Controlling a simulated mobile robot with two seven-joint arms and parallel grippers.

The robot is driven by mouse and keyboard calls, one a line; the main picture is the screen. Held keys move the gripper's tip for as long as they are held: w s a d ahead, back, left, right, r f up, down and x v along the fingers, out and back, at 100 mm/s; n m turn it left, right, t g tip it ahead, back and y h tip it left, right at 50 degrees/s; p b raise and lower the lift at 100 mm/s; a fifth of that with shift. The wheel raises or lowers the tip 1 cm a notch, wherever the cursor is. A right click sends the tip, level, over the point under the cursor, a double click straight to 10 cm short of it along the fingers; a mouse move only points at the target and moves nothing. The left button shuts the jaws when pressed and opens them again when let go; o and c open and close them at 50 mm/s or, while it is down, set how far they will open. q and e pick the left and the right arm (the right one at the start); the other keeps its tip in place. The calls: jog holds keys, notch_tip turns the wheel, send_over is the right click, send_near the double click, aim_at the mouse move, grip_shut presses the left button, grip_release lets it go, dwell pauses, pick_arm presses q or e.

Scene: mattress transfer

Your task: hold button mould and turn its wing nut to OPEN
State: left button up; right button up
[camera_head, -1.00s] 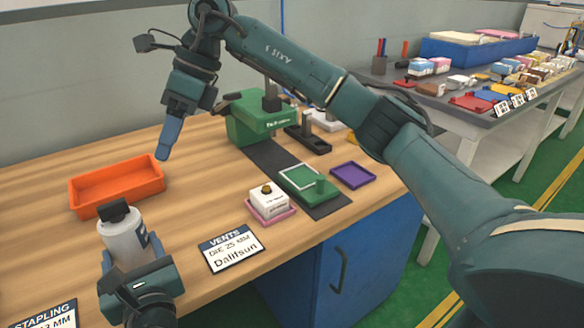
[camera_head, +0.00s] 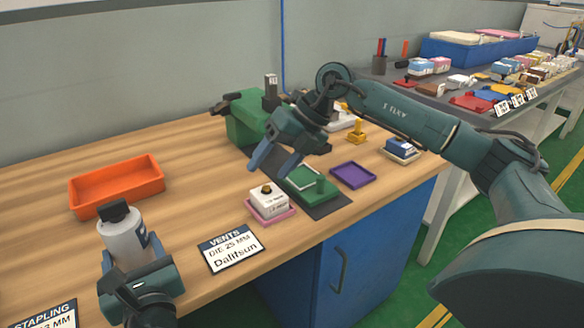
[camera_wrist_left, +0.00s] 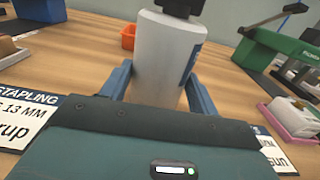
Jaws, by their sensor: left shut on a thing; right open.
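A white block with a brass-coloured knob on top (camera_head: 268,198) sits in a pink tray (camera_head: 272,217) near the table's front; it may be the button mould, but its wing nut and any OPEN mark are too small to make out. My left gripper (camera_head: 132,250) is shut on a white bottle with a black cap (camera_head: 121,236), held upright at front left; the bottle also shows between the fingers in the left wrist view (camera_wrist_left: 165,60). My right gripper (camera_head: 268,171) is open and empty, fingers pointing down, above and just behind the white block.
A green press (camera_head: 244,118) stands behind my right gripper, with a green fixture (camera_head: 318,188) on a dark strip. A purple tray (camera_head: 353,175) lies to the right, an orange tray (camera_head: 117,187) at left. A VENTS card (camera_head: 232,249) lies in front.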

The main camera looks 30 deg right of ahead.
pick_arm(q)
jog(key=shift+r, duration=0.15)
pick_arm(e)
jog(key=shift+s+d+f+m, duration=0.35)
jog(key=shift+s+d+m, duration=0.15)
jog(key=shift+d+m, duration=0.25)
jog(key=shift+s+d+f+m, duration=0.3)
jog(key=shift+s+d+m, duration=0.15)
jog(key=shift+d+m, duration=0.3)
pick_arm(q)
jog(key=o, duration=1.5)
jog(key=shift+o, duration=0.2)
